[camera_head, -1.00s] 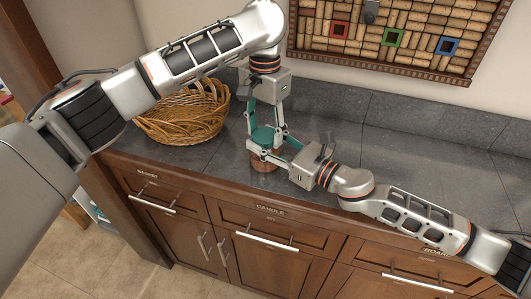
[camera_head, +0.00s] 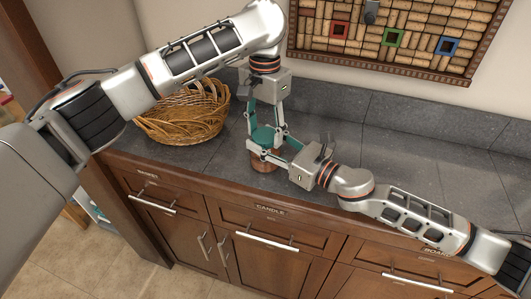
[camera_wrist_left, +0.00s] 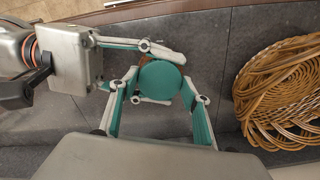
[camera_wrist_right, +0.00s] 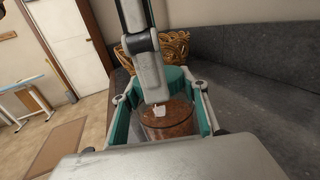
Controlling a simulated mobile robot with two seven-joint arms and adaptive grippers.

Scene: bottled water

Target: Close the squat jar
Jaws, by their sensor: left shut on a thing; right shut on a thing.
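The squat jar (camera_head: 264,163) stands upright on the grey counter near its front edge. In the right wrist view the jar (camera_wrist_right: 170,124) is clear with brown contents and a small white label. A teal lid (camera_head: 263,134) sits at its top; it shows as a round disc in the left wrist view (camera_wrist_left: 160,80). My left gripper (camera_head: 265,138) comes from above and is shut on the lid. My right gripper (camera_head: 270,155) comes from the right and is shut on the jar's body. The fingers partly hide the seam between lid and jar, so I cannot tell how the lid is seated.
A wicker basket (camera_head: 185,112) stands on the counter left of the jar. The counter (camera_head: 400,150) is clear to the right. Drawers and cupboards (camera_head: 268,238) are below the front edge. A cork board (camera_head: 390,35) hangs on the wall behind.

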